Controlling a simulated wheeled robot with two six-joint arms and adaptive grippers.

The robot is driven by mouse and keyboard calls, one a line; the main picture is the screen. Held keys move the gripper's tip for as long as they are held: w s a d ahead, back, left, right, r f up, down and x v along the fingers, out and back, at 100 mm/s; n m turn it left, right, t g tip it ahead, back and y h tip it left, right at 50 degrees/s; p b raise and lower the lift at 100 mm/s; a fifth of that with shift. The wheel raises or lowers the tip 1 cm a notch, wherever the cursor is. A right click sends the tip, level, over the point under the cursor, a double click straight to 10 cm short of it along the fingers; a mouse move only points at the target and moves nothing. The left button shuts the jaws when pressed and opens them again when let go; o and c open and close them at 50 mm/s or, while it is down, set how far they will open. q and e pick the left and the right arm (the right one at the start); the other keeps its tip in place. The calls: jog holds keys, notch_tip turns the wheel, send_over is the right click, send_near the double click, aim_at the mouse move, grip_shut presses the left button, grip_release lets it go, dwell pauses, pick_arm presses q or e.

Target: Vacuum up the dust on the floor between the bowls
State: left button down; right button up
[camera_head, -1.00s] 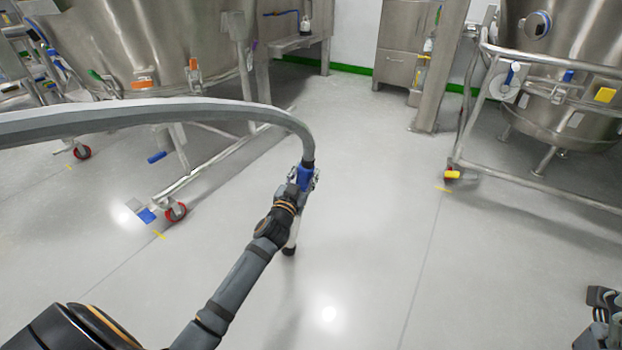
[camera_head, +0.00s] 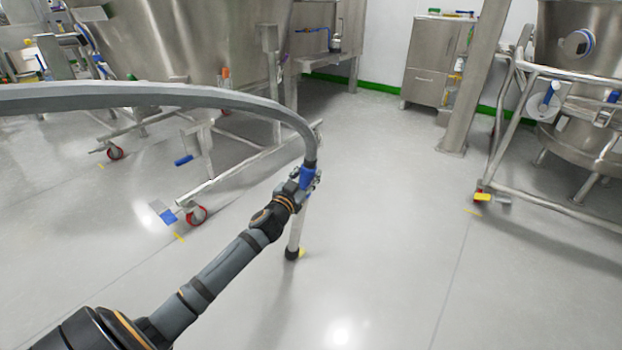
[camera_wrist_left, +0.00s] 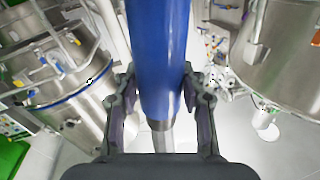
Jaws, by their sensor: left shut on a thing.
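My left gripper (camera_head: 306,182) is shut on the blue grip of a vacuum wand (camera_head: 297,232). The wand hangs down from it, with a dark nozzle at its low end at or just above the floor; I cannot tell which. A grey hose (camera_head: 160,97) arches in from the left to the top of the wand. In the left wrist view the blue grip (camera_wrist_left: 160,55) stands between both fingers. One steel bowl (camera_head: 190,40) is on a wheeled frame at the left. Another bowl (camera_head: 572,45) is at the right. I make out no dust. My right gripper is not in view.
The left frame has red castors (camera_head: 196,215) and a blue pedal near the floor. The right bowl's frame (camera_head: 550,205) has a yellow-marked foot. A steel post (camera_head: 474,80) and a cabinet (camera_head: 432,60) stand at the back. The floor (camera_head: 380,190) between the bowls is clear.

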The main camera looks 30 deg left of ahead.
pick_arm(q)
jog(key=shift+r, duration=0.1)
jog(key=shift+w+r+p, duration=0.15)
jog(key=shift+w+p, duration=0.45)
jog(key=shift+w, duration=0.05)
jog(key=shift+w+d+p, duration=0.1)
jog(key=shift+w+p, duration=0.35)
jog(key=shift+w, duration=0.3)
jog(key=shift+w+f, duration=0.2)
jog(key=shift+w, duration=0.15)
jog(key=d+p, duration=0.1)
jog(key=d, duration=0.9)
jog(key=shift+s+p, duration=0.3)
jog(key=shift+s, duration=0.1)
